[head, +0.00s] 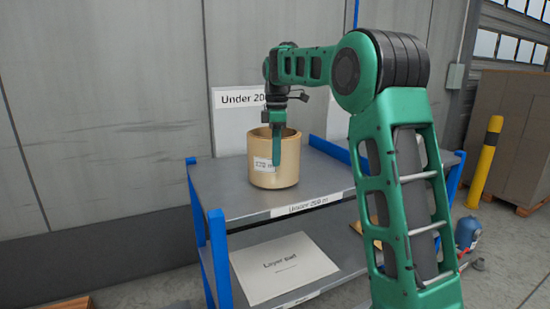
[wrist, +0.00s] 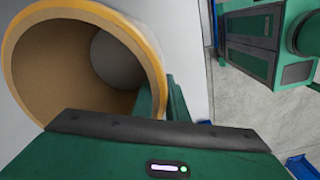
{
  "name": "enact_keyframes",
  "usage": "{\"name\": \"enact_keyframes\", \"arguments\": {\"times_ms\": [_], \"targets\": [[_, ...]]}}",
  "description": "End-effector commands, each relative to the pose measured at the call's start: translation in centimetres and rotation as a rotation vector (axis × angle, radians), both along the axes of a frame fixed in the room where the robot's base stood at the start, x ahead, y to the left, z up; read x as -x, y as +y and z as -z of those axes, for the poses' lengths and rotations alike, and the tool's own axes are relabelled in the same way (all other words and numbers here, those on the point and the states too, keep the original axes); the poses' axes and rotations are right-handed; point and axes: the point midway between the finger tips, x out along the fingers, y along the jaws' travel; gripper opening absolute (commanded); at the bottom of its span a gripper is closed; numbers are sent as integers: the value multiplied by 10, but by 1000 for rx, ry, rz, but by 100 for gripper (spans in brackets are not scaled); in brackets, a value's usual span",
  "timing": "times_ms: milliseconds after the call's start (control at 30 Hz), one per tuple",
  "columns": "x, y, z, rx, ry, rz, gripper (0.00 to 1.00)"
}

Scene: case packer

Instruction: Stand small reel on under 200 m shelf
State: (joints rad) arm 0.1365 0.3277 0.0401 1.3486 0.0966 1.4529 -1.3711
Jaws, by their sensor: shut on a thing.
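The small reel (head: 286,172) is a tan cylinder with a hollow core and a white label, partly legible as "172 m". It stands upright at the upper grey shelf (head: 225,196), whose front edge is labelled "Under 200 m". I cannot tell whether its base touches the shelf. My gripper (head: 277,148) points down from above and is shut on the reel's near wall, one finger outside over the label. In the wrist view the reel's open end and wall (wrist: 70,65) fill the upper left, with my gripper (wrist: 160,98) at its rim.
An "Under 200" sign (head: 238,98) stands behind the reel. Blue posts (head: 219,255) bound the rack. The lower shelf holds a "Layer pad" sheet (head: 282,266). A yellow bollard (head: 486,160) and brown boxes (head: 520,130) stand at right. Upper shelf space left of the reel is clear.

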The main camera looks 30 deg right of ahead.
Motion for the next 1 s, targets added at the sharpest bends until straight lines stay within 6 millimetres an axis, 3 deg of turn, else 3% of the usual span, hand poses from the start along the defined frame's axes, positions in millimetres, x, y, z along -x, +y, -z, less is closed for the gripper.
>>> {"name": "enact_keyframes", "arguments": {"times_ms": [367,400,467,800,1000], "targets": [[-1,0,2,1,-5,0,0],[0,0,4,1,-2,0,18],[0,0,3,1,-2,0,31],[0,0,2,1,-2,1,31],[-1,0,-20,1,-4,0,31]]}}
